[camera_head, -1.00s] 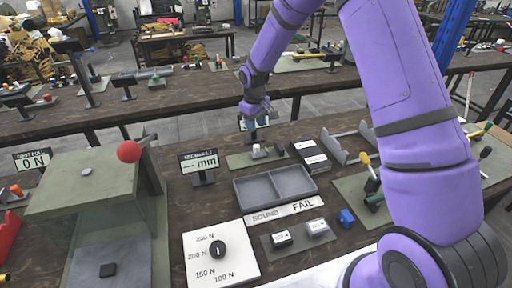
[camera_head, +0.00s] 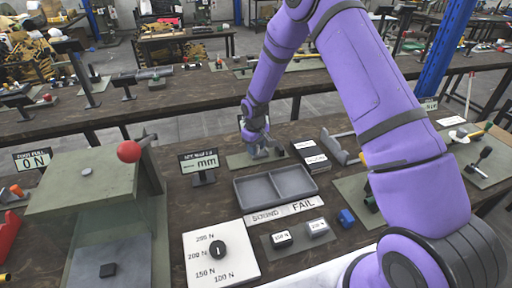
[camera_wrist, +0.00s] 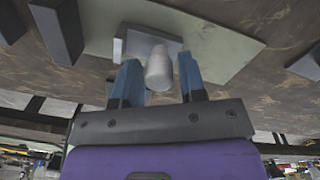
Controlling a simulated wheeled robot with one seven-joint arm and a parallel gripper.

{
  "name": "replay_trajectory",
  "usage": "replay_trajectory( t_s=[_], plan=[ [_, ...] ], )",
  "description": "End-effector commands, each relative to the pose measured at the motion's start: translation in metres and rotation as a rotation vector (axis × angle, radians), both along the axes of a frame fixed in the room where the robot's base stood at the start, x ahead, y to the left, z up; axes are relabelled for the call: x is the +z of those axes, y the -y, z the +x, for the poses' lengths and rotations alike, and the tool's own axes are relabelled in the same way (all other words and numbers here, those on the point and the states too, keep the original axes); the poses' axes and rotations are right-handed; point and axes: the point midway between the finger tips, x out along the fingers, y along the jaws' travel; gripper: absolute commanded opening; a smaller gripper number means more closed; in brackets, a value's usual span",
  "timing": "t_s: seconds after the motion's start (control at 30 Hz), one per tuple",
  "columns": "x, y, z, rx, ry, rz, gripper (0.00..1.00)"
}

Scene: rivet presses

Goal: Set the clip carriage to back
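The clip carriage looks to be the small grey block (camera_wrist: 136,42) with a rounded pale grey knob (camera_wrist: 158,70) on a grey-green plate (camera_wrist: 225,45) in the wrist view. In the head view the plate (camera_head: 238,161) lies behind the grey two-part tray, and my gripper (camera_head: 264,152) is down over it, hiding much of the carriage. In the wrist view my gripper (camera_wrist: 160,88) is open, its blue fingers on either side of the knob. A small gap shows beside the knob, so it does not look clamped.
The divided grey tray (camera_head: 275,188) stands in front of the plate. A dark box with white labels (camera_head: 311,155) is close on its right. A "mm" display (camera_head: 199,163) stands to the left. A red-knobbed press (camera_head: 129,151) is further left.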

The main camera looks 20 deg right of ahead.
Motion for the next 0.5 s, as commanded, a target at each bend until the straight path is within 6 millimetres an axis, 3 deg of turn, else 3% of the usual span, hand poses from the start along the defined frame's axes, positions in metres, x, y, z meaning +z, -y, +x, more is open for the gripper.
replay_trajectory(
  t_s=[0.17,0.33,0.5],
  plan=[
    [0.0,0.0,0.0001,0.0,0.0,0.0,0.38],
    [0.0002,0.0,0.0,0.0,0.0,0.0,0.03],
    [0.0003,-0.0009,0.0,0.001,0.0,0.0,0.0]
  ],
)
